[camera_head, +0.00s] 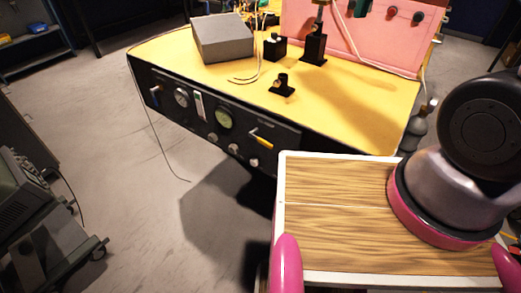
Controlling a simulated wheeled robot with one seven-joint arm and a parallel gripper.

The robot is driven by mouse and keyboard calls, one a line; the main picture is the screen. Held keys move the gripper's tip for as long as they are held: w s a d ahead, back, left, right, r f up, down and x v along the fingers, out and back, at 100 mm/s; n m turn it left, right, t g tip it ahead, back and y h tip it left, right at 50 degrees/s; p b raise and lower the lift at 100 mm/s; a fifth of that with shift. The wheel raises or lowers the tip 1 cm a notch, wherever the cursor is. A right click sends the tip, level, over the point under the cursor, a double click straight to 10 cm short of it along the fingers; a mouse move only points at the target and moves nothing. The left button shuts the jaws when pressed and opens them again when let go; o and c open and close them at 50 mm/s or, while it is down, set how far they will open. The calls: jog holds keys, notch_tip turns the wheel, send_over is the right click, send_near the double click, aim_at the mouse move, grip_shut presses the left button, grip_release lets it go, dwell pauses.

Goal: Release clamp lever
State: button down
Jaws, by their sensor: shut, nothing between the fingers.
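A lever with a yellow handle (262,139) sticks out of the black front panel (168,121) of a yellow-topped bench. A smaller light-coloured lever (156,92) is near the panel's left end. I cannot tell for sure which part is the clamp lever. Small black fixtures stand on the bench top: a low one (283,88) near the front, a block-like one (275,46) behind it and a taller one (314,46) beside that. My arm is at the right edge, and my gripper is outside the view.
The yellow bench top (340,105) has bare room at its front right. A grey block (222,37) sits at its back left, and a pink panel (350,35) stands behind. A dark equipment cart (38,205) is at left. Open floor (125,215) lies between cart and bench.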

jog(key=s+a+f+n+h, duration=0.1)
jog(key=a+f+n+h, duration=0.8)
jog(key=a+f, duration=0.95)
jog(key=s+a+f+n+t+y, duration=0.1)
jog(key=s+a+f+n+t, duration=0.25)
jog(key=f+n, duration=0.35)
jog(key=s+a+f+n+t, duration=0.2)
jog(key=s+f+n+t, duration=0.2)
jog(key=f, duration=0.5)
jog(key=s+a+f+n+t+y, duration=0.1)
jog(key=s+a+f+n+t, duration=0.2)
jog(key=f+n, duration=0.4)
jog(key=w+d+m, duration=0.1)
jog(key=w+d, duration=0.4)
jog(key=w, duration=0.2)
jog(key=shift+w+d+f, duration=0.15)
jog(key=shift+d+f, duration=0.1)
jog(key=shift+d, duration=0.1)
